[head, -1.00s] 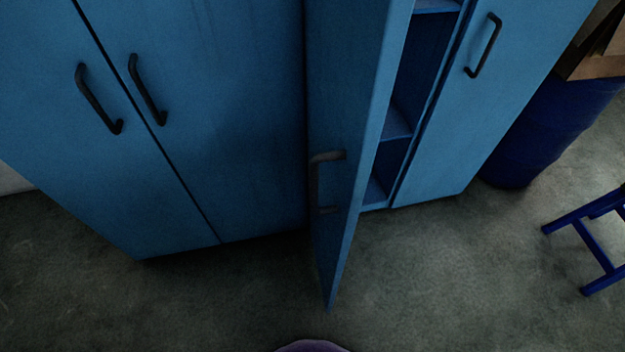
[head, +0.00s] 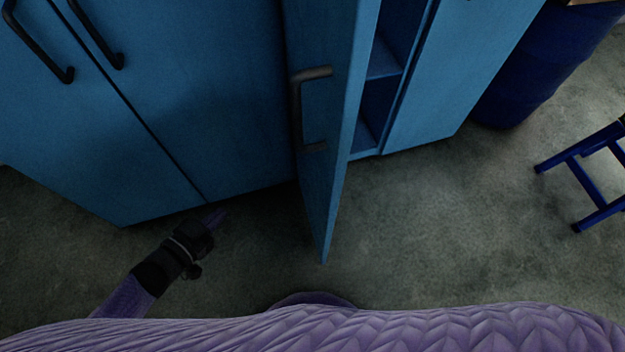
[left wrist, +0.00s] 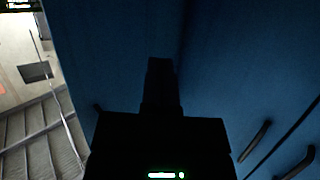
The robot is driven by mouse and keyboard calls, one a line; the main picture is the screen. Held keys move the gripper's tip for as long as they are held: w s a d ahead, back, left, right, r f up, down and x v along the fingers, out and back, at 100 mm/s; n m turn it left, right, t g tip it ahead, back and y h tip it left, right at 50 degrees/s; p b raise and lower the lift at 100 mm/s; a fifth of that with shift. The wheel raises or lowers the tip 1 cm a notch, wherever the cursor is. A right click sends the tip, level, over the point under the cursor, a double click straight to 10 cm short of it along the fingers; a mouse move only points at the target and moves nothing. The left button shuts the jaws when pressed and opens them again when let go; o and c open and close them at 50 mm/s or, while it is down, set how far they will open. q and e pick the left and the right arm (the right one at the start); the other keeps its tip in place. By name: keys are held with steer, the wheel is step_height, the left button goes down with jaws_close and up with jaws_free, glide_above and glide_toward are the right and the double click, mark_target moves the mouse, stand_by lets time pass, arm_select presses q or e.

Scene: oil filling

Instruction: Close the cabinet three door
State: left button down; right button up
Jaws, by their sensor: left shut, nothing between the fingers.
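The blue cabinet door (head: 325,130) stands swung open toward me, its edge facing me. Its dark handle (head: 303,108) is on the left face. Right of the door the cabinet's shelves (head: 383,62) show inside. My left gripper (head: 218,216) is shut and empty, left of the open door and apart from it, in front of the closed cabinet's lower edge. In the left wrist view the gripper (left wrist: 160,68) is a dark shape against blue panels. My right gripper is not in view.
A closed blue cabinet (head: 200,90) with two dark handles stands at left. A closed door (head: 460,80) is right of the opening. A blue barrel (head: 540,65) and a blue stool frame (head: 590,180) stand at right. Bare floor (head: 430,220) lies in front.

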arm_select(q)
steer(key=w+d+r+m+g+h+b, duration=0.1)
steer(key=d+r+m+g+h+b, duration=0.1)
steer(key=d+r+m+g+h, duration=0.3)
steer(key=m+g+h, duration=0.3)
steer(key=h, duration=0.1)
glide_toward(329, 187)
steer(key=x, duration=0.2)
steer(key=b+x, duration=0.1)
steer(key=x, duration=0.1)
steer(key=b+x, duration=0.1)
steer(key=x, duration=0.2)
steer(key=shift+a+f, duration=0.1)
steer(key=shift+f, duration=0.25)
steer(key=shift+w+d, duration=0.1)
steer(key=shift+d, duration=0.2)
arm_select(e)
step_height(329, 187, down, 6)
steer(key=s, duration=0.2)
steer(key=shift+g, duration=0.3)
arm_select(q)
steer(key=shift+r, duration=0.1)
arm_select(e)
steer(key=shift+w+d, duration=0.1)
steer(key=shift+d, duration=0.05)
